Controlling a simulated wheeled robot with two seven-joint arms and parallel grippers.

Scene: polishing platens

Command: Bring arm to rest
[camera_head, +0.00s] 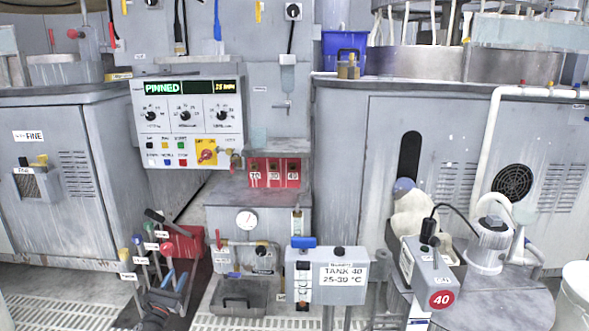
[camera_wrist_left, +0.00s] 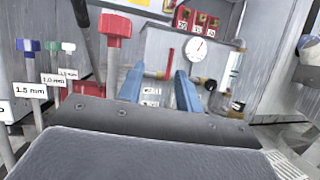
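My left gripper (camera_head: 175,278) is low at the left of the head view, near the rack of labelled handles. In the left wrist view its two blue fingers (camera_wrist_left: 158,85) stand apart with a gap and nothing is seen held between them. A red-topped handle (camera_wrist_left: 115,30) rises just left of the fingers, seeming close to them; contact cannot be told. Most of my left arm is out of view. My right gripper is in neither view.
Handles with coloured tops (camera_head: 137,240) and size labels stand left of the gripper. A red bin (camera_head: 183,243) is behind it. A control panel (camera_head: 187,122) is behind.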

